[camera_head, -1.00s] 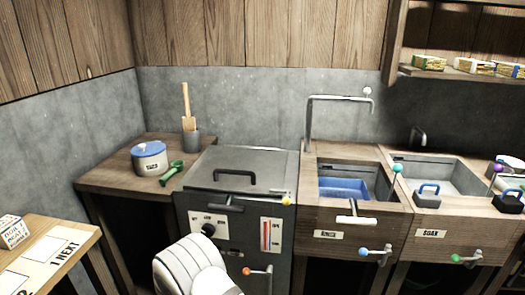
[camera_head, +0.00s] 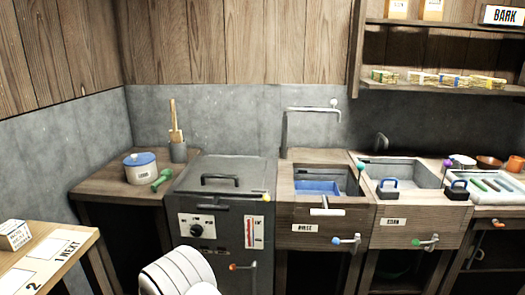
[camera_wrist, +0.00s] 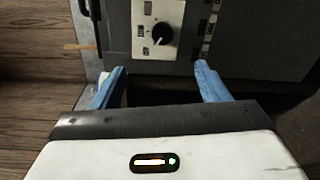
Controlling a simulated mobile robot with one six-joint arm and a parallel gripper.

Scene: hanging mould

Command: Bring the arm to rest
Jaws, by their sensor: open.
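My arm (camera_head: 180,272) shows as a white ribbed link at the bottom of the head view, in front of the grey metal unit (camera_head: 222,205) with a lidded top. My gripper (camera_wrist: 160,82) shows in the wrist view with its two blue fingers wide apart and nothing between them. The front of the grey unit, with its black knob (camera_wrist: 162,34), is beyond the fingertips. A dark gap lies between the fingers. The gripper itself is not visible in the head view.
A wooden counter (camera_head: 100,184) at left holds a blue-lidded pot (camera_head: 141,168) and green scoop (camera_head: 162,179). The rinse sink (camera_head: 325,212) and soak sink (camera_head: 395,232) stand to the right, with levers jutting forward. A table (camera_head: 45,262) is at lower left.

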